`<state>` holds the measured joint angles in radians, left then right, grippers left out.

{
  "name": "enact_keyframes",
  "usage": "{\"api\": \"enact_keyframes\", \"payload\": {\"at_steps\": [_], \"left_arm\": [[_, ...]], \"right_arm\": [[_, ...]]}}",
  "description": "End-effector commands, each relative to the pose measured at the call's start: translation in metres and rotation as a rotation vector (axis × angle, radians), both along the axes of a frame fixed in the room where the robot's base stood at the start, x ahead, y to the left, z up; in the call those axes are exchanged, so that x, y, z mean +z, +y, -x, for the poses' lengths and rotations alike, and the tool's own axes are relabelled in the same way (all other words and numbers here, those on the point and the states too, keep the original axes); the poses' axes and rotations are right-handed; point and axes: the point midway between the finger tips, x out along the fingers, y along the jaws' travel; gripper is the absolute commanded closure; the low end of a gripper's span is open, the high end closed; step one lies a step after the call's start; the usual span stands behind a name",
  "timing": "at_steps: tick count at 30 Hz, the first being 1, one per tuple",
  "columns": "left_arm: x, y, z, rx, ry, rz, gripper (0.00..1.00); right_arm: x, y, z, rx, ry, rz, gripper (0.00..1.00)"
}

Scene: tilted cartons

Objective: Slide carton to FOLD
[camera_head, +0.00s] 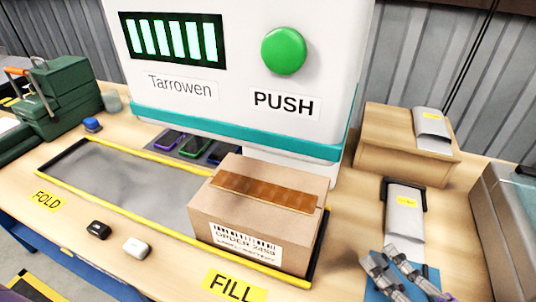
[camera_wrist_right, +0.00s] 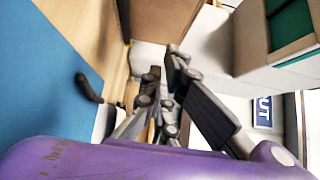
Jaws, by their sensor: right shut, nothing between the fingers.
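The closed brown carton (camera_head: 257,215), with brown tape across its top and an order label on its front, stands upright at the right end of a grey track (camera_head: 125,180) with yellow and black edges. A yellow FILL label (camera_head: 234,287) is on the table in front of it. The yellow FOLD label (camera_head: 47,201) is by the track's left end, which is empty. My right gripper (camera_head: 378,258) is low at the right, apart from the carton, shut and empty. Its fingers also show in the right wrist view (camera_wrist_right: 164,68). My left gripper is out of view.
A white machine (camera_head: 235,95) with a green PUSH button (camera_head: 284,51) stands behind the track. A black and a white small case (camera_head: 135,248) lie in front. A grey packet (camera_head: 404,218) lies right, before a cardboard box (camera_head: 390,150). A green toolbox (camera_head: 62,92) is far left.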

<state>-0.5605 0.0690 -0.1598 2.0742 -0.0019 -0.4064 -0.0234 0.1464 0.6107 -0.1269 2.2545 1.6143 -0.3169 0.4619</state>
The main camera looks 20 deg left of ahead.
Motion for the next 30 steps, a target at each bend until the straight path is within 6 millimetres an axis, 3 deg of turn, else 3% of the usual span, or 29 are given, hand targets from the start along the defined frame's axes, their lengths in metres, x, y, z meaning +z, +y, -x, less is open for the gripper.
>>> {"api": "enact_keyframes", "payload": {"at_steps": [1, 3, 8, 15, 30], "left_arm": [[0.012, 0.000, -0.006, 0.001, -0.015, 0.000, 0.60], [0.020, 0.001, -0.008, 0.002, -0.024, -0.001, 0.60], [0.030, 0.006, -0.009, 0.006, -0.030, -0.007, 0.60], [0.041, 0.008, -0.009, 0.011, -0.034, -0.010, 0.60], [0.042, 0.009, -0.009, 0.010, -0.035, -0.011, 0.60]], "right_arm": [[0.009, 0.009, -0.010, 0.002, -0.009, -0.002, 1.00], [0.009, 0.020, -0.021, 0.000, -0.008, -0.003, 1.00], [0.007, 0.043, -0.043, 0.000, -0.006, -0.002, 1.00], [0.004, 0.074, -0.040, 0.000, -0.003, -0.001, 1.00], [0.001, 0.082, -0.039, 0.001, -0.001, 0.001, 1.00]]}}
